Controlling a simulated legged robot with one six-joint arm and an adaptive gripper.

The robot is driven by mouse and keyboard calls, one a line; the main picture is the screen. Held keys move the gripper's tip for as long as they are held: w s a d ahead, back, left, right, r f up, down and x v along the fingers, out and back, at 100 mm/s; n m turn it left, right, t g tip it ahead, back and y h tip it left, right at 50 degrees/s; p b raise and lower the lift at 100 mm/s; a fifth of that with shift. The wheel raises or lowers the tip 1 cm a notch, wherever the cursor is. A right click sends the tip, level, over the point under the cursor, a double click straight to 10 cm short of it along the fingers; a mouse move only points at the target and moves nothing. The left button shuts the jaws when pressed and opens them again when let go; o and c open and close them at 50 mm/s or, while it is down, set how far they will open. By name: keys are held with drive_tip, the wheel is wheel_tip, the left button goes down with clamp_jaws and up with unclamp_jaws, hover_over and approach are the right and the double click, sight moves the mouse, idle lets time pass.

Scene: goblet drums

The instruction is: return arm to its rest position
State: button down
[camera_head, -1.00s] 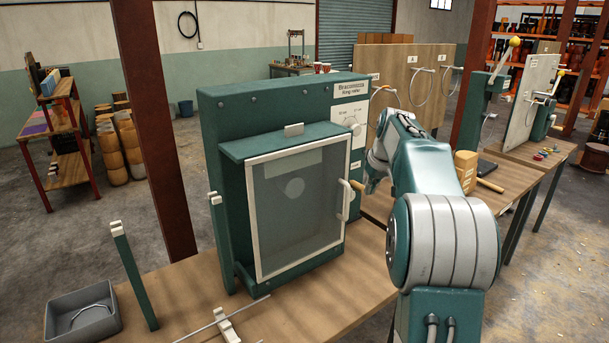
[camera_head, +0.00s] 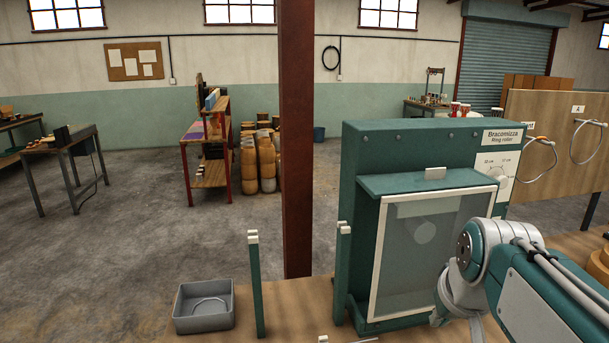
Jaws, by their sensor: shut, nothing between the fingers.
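My arm (camera_head: 545,290) reaches in from the right edge, teal and pale grey. Its wrist end stands in front of the lower right of the ring roller's door. My gripper (camera_head: 443,312) is small and pale at the arm's end, pointing down; it is shut and empty. The ring roller (camera_head: 362,220) is a teal cabinet with a white label and dial at its upper right. Its glazed door (camera_head: 405,262) with a white frame looks shut. The door's handle is hidden behind my arm.
A grey bin (camera_head: 203,318) holding a ring stands at the bench's left, beside a teal post (camera_head: 257,290). A rust-red column (camera_head: 297,130) rises behind the bench. A board with hoops (camera_head: 555,110) is at right. Open floor (camera_head: 120,260) lies to the left.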

drive_tip(key=s+a+f, duration=0.5)
drive_tip(key=s+f, duration=0.1)
drive_tip(key=s, duration=0.5)
drive_tip(key=shift+f+t, duration=0.3)
drive_tip(key=shift+f, duration=0.1)
drive_tip(key=shift+a, duration=0.1)
